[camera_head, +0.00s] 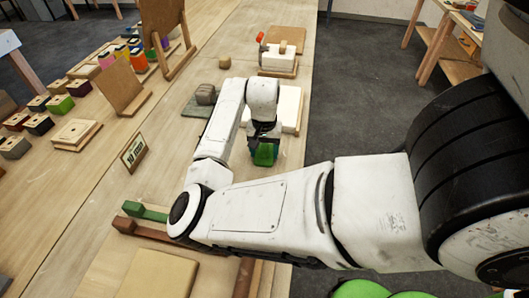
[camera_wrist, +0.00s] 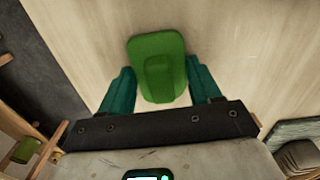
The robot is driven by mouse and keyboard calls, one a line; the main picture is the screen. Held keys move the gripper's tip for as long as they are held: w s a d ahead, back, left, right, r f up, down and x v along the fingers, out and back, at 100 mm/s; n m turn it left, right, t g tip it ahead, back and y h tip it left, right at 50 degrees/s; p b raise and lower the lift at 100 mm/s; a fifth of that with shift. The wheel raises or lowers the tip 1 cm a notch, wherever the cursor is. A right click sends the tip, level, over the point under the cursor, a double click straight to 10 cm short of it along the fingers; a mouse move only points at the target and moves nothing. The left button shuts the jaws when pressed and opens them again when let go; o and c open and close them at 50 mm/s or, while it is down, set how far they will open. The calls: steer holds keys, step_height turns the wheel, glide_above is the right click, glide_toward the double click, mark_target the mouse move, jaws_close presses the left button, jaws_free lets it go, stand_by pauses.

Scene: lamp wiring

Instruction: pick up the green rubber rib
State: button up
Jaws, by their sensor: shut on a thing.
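The green rubber rib (camera_wrist: 160,66) is a flat, rounded green piece. In the wrist view it sits between the two teal fingers of my gripper (camera_wrist: 160,90). My gripper is shut on it, though thin gaps seem to show beside the rib in this view. In the head view the rib (camera_head: 265,154) shows under my gripper (camera_head: 264,140), over the pale wooden table. I cannot tell whether it touches the table top.
A white block (camera_head: 290,106) and a grey-brown lump on a green board (camera_head: 197,106) lie just beyond my gripper. A small framed sign (camera_head: 134,152) stands to the left. Green and brown bars lie nearer. The table's right edge is close, with grey floor beyond.

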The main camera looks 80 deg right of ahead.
steer(key=shift+r, duration=0.15)
steer(key=shift+r, duration=0.65)
steer(key=s+d+r, duration=0.2)
steer(key=s+r, duration=0.3)
steer(key=s, duration=0.1)
steer(key=s+d+r, duration=0.3)
steer(key=s+r, duration=0.3)
steer(key=shift+s+d+r+b, duration=0.2)
steer(key=shift+s+d+b, duration=0.1)
steer(key=shift+s+b, duration=0.1)
